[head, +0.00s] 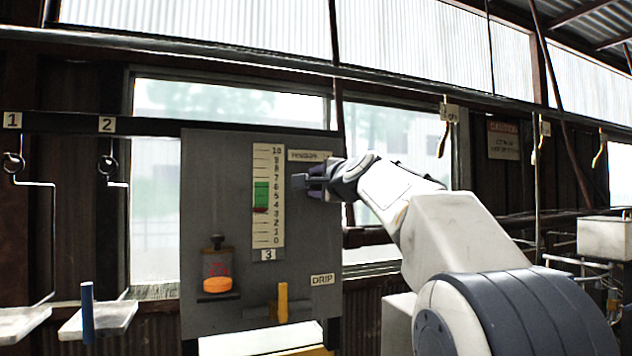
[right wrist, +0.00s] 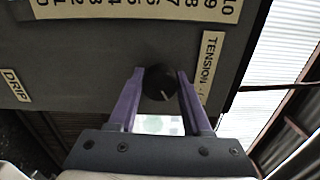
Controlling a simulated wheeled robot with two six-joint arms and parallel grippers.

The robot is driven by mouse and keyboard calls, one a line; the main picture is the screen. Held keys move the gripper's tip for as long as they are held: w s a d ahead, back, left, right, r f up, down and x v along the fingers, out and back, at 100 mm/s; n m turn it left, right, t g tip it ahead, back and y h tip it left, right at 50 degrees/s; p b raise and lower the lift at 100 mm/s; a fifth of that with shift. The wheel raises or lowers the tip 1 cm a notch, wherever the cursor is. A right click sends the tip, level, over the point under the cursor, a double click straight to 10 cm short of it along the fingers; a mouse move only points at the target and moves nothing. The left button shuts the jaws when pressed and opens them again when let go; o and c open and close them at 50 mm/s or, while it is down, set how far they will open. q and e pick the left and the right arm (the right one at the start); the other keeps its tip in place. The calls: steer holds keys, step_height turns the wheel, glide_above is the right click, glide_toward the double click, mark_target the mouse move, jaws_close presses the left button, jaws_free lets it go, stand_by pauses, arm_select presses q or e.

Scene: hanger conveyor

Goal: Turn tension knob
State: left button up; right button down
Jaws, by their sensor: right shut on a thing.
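The black tension knob (right wrist: 158,84) with a pale pointer line shows in the right wrist view, beside the "TENSION" label (right wrist: 209,62). My right gripper (right wrist: 161,78) has its purple fingers on either side of the knob, shut on it. In the head view my right gripper (head: 306,182) is at the right edge of the grey panel (head: 225,160), and its fingers hide the knob. The vertical 0 to 10 gauge (head: 268,225) has a green band, with a small red mark at its lower end, near 4. My left gripper is not in view.
The panel also carries an orange-filled container (head: 217,284) and a yellow lever (head: 282,302) near the "DRIP" label (head: 322,280). Hanging trays (head: 97,320) are at the left, one by a blue post (head: 88,310). A rail (head: 160,44) runs above.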

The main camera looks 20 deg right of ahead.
stand_by(0.4)
steer(key=shift+c, duration=1.7)
jaws_free()
steer(key=s+b, duration=0.5)
steer(key=s, duration=0.5)
steer(key=shift+s+a, duration=0.25)
steer(key=shift+a, duration=0.05)
